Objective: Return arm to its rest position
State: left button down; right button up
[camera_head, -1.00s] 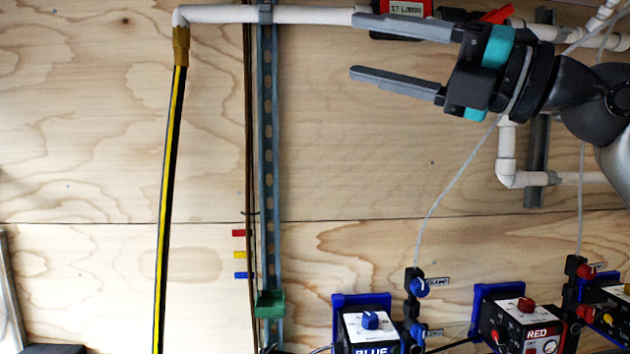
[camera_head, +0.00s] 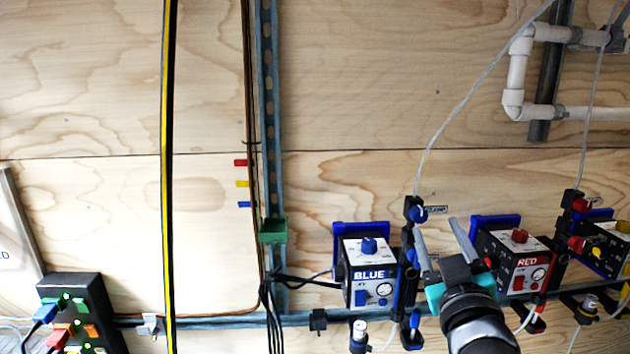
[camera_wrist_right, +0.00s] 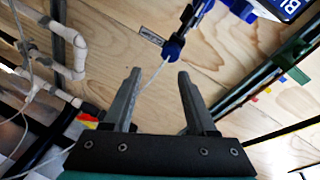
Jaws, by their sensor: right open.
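My right gripper (camera_head: 437,236) is open and empty in the head view, its two grey fingers pointing up between the BLUE box and the RED box. In the right wrist view its fingers (camera_wrist_right: 155,95) stand apart with nothing between them. Behind them show the wooden wall and a thin pale tube (camera_wrist_right: 158,72) running to a blue knob. The gripper overlaps the space beside the RED box in the head view; I cannot tell how near it is. My left gripper does not show.
The BLUE box (camera_head: 370,270) and RED box (camera_head: 517,262) stand on the wall rail. A blue clamp knob (camera_head: 418,214) sits between them. White pipes (camera_head: 515,75) are at the upper right. A black and yellow hose (camera_head: 168,180) hangs at left, near a black socket block (camera_head: 78,305).

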jog(key=s+f+m+g, duration=0.1)
jog(key=s+f+g, duration=0.4)
jog(key=f, duration=0.8)
jog(key=s+a+f+g+y, duration=0.25)
jog(key=s+f+g, duration=0.85)
jog(key=s+f, duration=1.05)
jog(key=s+f+g+b, duration=0.1)
jog(key=s+f+b, duration=0.1)
jog(key=f, duration=1)
jog(key=s+f+g+b, duration=0.1)
jog(key=s+f, duration=0.2)
jog(key=f, duration=0.9)
jog(key=s+d+f+b, duration=0.2)
jog(key=s+f+b, duration=0.1)
jog(key=s+f, duration=1.1)
jog(key=shift+d+f+g+h, duration=0.25)
jog(key=shift+f+g+h, duration=0.1)
jog(key=shift+g, duration=0.05)
jog(key=shift+s, duration=0.1)
